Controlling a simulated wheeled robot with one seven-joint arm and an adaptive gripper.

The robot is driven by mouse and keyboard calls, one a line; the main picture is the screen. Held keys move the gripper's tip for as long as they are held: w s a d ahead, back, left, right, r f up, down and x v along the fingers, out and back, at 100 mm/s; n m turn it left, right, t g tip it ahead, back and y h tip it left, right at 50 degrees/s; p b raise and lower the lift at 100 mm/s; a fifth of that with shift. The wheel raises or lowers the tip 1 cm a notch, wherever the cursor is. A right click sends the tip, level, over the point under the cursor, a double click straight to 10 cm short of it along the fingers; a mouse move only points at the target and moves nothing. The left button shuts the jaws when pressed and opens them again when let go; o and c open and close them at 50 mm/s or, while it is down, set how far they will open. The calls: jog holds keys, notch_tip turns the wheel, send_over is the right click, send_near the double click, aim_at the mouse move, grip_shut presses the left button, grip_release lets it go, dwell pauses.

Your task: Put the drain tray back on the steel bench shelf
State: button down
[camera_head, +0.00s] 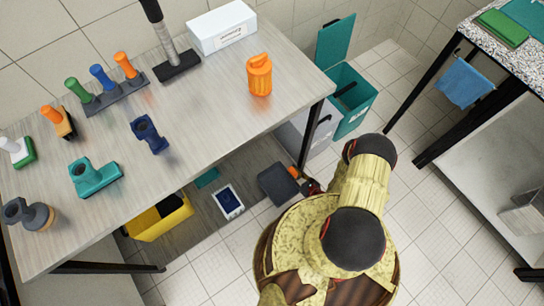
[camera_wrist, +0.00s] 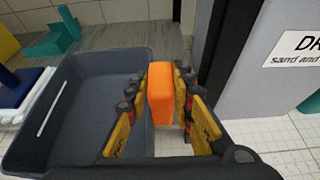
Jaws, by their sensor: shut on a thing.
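The drain tray appears to be the dark grey open tray (camera_head: 276,185) low beside the left bench; the wrist view shows its empty inside (camera_wrist: 85,95). An orange block-shaped grip (camera_wrist: 160,95) is at its right side. My gripper (camera_wrist: 162,108) is shut on this grip, with yellow-and-black fingers on both sides. In the head view my arm hides most of the gripper. The tray looks roughly level; I cannot tell whether it touches what is below. A grey shelf (camera_head: 450,200) lies under the speckled bench at the right.
A grey bin (camera_wrist: 265,60) with a white label stands close to the right of my gripper. A teal bin (camera_head: 352,105) is behind it. A yellow crate (camera_head: 160,222) and a blue-and-white item (camera_head: 228,201) are left of the tray. Tiled floor (camera_head: 425,225) lies open between the benches.

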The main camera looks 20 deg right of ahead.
jog(key=b+x, duration=0.2)
jog(key=x, duration=0.3)
jog(key=r+b+x, duration=0.1)
jog(key=x, duration=0.4)
jog(key=r+b+x, duration=0.1)
jog(key=b+x, duration=0.1)
jog(key=x, duration=0.3)
jog(key=shift+w+a+b, duration=0.15)
jog(key=shift+w+b, duration=0.2)
jog(key=shift+w, duration=0.1)
jog(key=shift+r, duration=0.15)
jog(key=c, duration=1.5)
grip_release()
jog(key=shift+c, duration=0.2)
